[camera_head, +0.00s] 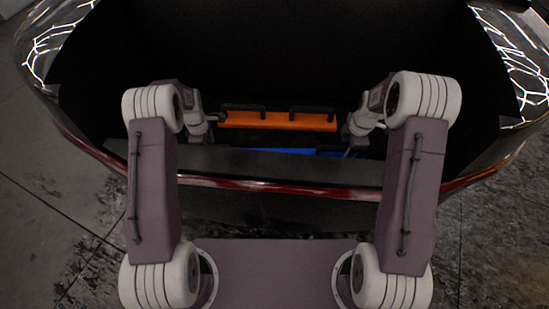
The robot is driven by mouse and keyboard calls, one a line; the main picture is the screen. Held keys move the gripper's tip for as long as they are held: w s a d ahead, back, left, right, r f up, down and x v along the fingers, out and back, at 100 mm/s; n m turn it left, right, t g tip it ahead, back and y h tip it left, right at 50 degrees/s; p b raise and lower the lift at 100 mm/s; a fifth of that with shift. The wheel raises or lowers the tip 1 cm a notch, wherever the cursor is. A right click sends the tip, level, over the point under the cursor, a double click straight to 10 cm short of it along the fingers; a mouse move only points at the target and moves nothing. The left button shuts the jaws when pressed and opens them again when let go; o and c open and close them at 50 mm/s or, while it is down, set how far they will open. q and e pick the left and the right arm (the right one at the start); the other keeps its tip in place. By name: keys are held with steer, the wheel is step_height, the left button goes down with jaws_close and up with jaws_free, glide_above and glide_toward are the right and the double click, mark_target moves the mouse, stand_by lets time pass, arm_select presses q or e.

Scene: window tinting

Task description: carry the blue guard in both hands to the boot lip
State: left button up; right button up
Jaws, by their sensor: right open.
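A blue strip, which looks like the blue guard (283,151), lies low inside the open car boot. Only its upper part shows above the boot lip (270,165), a wide dark grey edge between it and me. My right gripper (348,150) is open near the right end of the blue strip; I cannot see whether it touches it. My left gripper (221,118) reaches into the boot near the left end of an orange piece. Its fingers are small and dark, so its opening is unclear.
Red trim (270,185) runs along the car's rear below the lip. The boot's inside is very dark. Bare floor (50,215) shows at the left.

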arm_select(q)
steer(key=shift+f, duration=1.45)
arm_select(e)
steer(key=shift+w+f, duration=0.15)
steer(key=shift+f, duration=0.55)
steer(key=shift+w+f, duration=0.1)
steer(key=shift+f, duration=0.6)
arm_select(q)
steer(key=c, duration=1.2)
arm_select(e)
jaws_close()
arm_select(q)
steer(key=c, duration=0.7)
steer(key=shift+r, duration=0.1)
arm_select(e)
steer(key=shift+r, duration=0.1)
